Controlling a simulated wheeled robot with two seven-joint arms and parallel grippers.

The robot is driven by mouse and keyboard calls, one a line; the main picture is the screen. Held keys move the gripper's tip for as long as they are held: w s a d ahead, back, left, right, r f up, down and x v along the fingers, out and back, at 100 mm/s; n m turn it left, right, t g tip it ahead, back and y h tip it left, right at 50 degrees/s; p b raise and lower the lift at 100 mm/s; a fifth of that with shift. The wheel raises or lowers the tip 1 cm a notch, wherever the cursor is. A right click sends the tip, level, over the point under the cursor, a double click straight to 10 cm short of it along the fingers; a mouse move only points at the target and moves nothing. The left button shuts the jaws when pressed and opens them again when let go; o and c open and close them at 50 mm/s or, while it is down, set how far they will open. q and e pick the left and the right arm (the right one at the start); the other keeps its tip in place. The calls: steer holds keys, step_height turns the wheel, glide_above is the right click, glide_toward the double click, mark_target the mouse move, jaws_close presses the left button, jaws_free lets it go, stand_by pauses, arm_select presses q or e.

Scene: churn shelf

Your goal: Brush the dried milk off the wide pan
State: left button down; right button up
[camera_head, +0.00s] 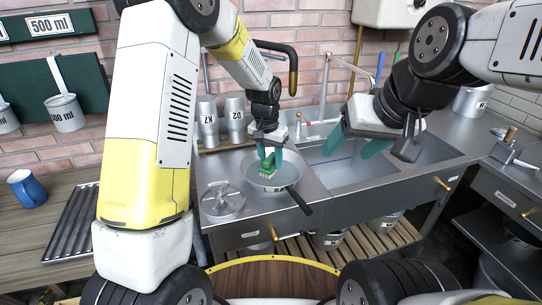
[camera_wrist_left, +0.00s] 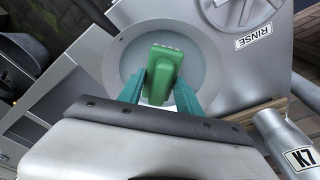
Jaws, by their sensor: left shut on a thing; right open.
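The wide pan (camera_head: 291,174), grey with a black handle toward the front right, sits on the metal counter left of the sink. My left gripper (camera_head: 270,153) is shut on a green brush (camera_head: 266,169) with pale bristles, over the pan's inside. In the left wrist view the brush (camera_wrist_left: 163,68) lies between the teal fingertips (camera_wrist_left: 158,92), over the round pan (camera_wrist_left: 204,70). I cannot tell whether the bristles touch the pan. No dried milk can be made out; the brush and gripper hide part of the pan. My right gripper (camera_head: 355,143) is open and empty above the sink.
A round metal lid-like disc (camera_head: 222,199) lies left of the pan. Metal cylinders (camera_head: 208,122) stand behind it. The sink basin (camera_head: 345,172) is to the right. A blue mug (camera_head: 27,188) and ribbed tray (camera_head: 75,222) are on the wooden table.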

mark_target(271, 156)
arm_select(q)
steer(key=shift+r, duration=0.5)
steer(key=shift+r, duration=1.5)
